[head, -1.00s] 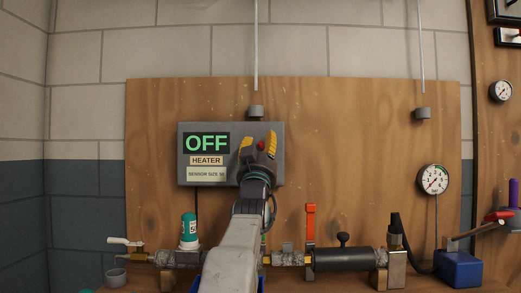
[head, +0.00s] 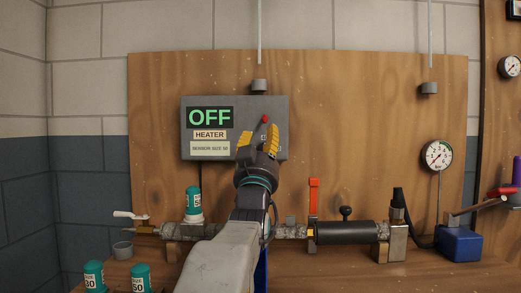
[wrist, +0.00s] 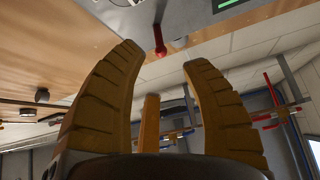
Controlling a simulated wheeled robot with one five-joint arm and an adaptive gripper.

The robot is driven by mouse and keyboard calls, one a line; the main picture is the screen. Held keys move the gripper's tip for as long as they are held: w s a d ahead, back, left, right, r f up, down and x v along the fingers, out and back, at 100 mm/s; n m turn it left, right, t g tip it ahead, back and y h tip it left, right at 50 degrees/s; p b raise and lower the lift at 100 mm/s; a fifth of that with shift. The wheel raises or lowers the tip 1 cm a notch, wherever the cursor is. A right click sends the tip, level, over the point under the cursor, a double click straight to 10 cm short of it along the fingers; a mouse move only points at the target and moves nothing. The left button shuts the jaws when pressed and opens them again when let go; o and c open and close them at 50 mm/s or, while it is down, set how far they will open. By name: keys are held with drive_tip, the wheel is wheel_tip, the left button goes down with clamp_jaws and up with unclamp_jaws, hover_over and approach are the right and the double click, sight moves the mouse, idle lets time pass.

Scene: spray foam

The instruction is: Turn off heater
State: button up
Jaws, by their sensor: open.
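The heater control box (head: 184,140) is a grey panel on the wooden board. Its display (head: 209,118) reads OFF in green, above a HEATER label (head: 209,134). A red-tipped lever (head: 265,118) is on the right part of the box; the red piece also shows in the wrist view (wrist: 159,42). My gripper (head: 258,136) is open and empty, its yellow fingers just below the red tip in the head view. In the wrist view the red piece lies beyond the fingertips, apart from them. The lever's base is partly hidden by my gripper.
Below are pipes with a red-handled valve (head: 313,197), a black cylinder (head: 343,232) and a teal-capped sensor (head: 193,204). More teal sensors (head: 94,276) stand at front left. A pressure gauge (head: 437,156) and a blue block (head: 461,243) are at right.

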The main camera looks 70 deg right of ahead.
drive_tip(key=shift+v, duration=1.6)
drive_tip(key=shift+r, duration=0.1)
